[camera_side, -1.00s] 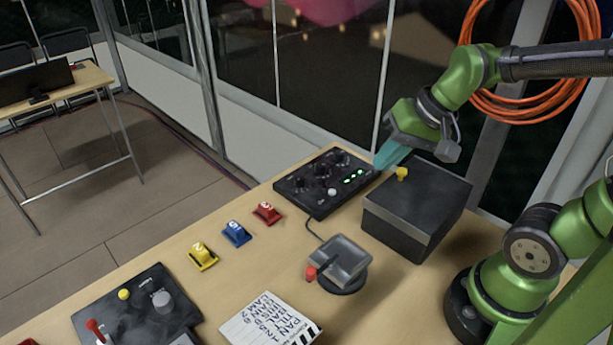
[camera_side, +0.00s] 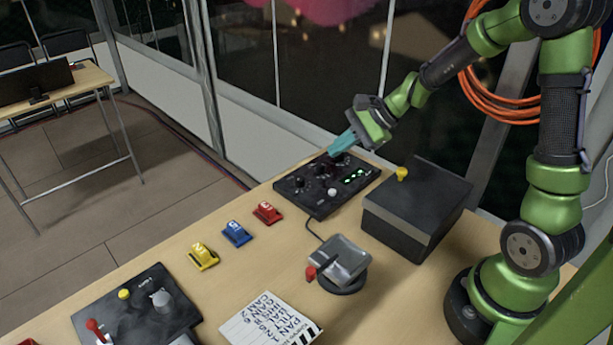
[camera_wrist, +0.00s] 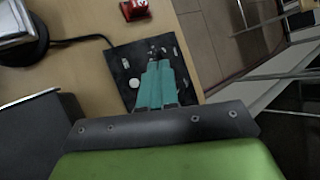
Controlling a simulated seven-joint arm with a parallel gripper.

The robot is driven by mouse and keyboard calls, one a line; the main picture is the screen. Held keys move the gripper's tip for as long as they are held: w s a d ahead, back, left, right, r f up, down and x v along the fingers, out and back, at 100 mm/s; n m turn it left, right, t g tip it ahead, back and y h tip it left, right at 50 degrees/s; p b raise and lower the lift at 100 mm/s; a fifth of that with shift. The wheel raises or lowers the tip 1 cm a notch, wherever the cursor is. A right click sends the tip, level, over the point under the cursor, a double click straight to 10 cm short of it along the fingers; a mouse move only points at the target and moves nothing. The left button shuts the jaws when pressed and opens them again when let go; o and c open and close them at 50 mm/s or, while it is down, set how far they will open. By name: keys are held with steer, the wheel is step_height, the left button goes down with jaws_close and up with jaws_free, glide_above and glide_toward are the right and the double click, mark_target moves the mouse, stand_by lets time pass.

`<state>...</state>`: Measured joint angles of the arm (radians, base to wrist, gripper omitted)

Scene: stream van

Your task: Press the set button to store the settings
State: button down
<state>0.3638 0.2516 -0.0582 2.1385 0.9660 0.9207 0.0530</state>
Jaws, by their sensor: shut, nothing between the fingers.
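A black control panel (camera_side: 312,200) lies on the table at the back, with dark knobs, a row of lit green lights (camera_side: 354,175) and a pale round button (camera_side: 332,191). Which control is the set button I cannot read. My gripper (camera_side: 334,155) has teal fingers, shut and empty, pointing down over the panel's far part near a knob. Whether the fingertips touch it I cannot tell. In the wrist view the fingers (camera_wrist: 158,66) cover much of the panel (camera_wrist: 120,58), and the pale button (camera_wrist: 134,83) shows beside them.
A grey tilted device (camera_side: 341,260) with a red knob is in front, cabled to the panel. Another panel (camera_side: 140,305) and a note card (camera_side: 268,322) are nearer.

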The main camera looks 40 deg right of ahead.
steer(key=shift+f, duration=4.4)
steer(key=shift+f, duration=0.15)
steer(key=shift+f, duration=0.3)
steer(key=shift+f, duration=0.4)
steer(key=shift+r, duration=0.85)
steer(key=shift+r, duration=2.5)
